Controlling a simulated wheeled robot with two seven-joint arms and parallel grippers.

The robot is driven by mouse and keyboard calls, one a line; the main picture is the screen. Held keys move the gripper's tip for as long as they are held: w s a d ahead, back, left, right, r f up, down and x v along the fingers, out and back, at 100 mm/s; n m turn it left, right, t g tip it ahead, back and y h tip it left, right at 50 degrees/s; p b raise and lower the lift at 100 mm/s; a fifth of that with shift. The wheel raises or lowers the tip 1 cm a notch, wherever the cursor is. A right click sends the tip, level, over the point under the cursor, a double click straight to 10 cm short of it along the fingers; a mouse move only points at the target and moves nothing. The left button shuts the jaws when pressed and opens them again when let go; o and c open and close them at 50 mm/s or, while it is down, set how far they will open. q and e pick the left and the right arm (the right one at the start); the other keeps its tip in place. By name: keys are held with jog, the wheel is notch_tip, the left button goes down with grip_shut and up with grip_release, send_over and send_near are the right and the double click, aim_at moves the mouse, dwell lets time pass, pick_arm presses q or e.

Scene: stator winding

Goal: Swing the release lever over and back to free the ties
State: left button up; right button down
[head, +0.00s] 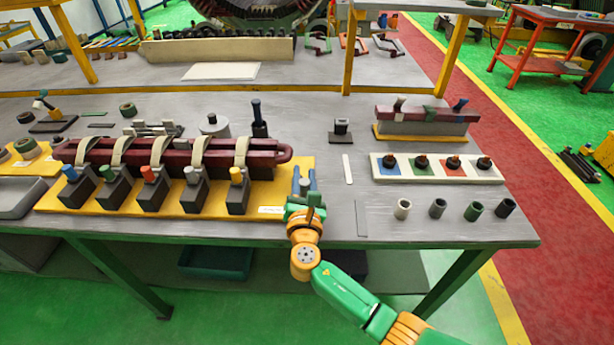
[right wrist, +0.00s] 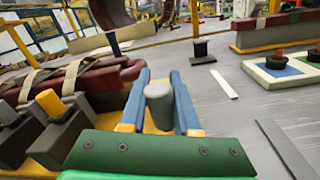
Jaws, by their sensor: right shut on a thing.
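My right gripper (head: 303,184) is at the right end of the yellow board (head: 270,200). In the right wrist view its two blue-grey fingers (right wrist: 160,80) stand on either side of a grey upright cylinder (right wrist: 159,108). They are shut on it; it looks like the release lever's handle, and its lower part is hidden. A long maroon coil (head: 270,160) lies along the board with several beige ties (head: 199,155) over it. Dark blocks (head: 157,196) with blue, green, red, grey and yellow knobs stand before the ties. My left gripper is not in view.
A dark blue post on a block (head: 258,118) stands behind the coil's right end. To the right are a white tray (head: 440,178) with coloured squares and several small cups (head: 438,207) at the table's front edge.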

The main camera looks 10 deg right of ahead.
jog(key=shift+a+m+g+h+b, duration=0.15)
jog(key=shift+m+g+h+b, duration=0.1)
jog(key=shift+m+h+b, duration=0.45)
jog(key=shift+a+m+g+h+b, duration=0.15)
jog(key=shift+m+g+h+b, duration=0.2)
jog(key=shift+h, duration=0.55)
jog(key=c, duration=0.7)
grip_release()
jog(key=shift+c, duration=0.2)
jog(key=shift+o, duration=0.4)
jog(key=shift+w, duration=0.1)
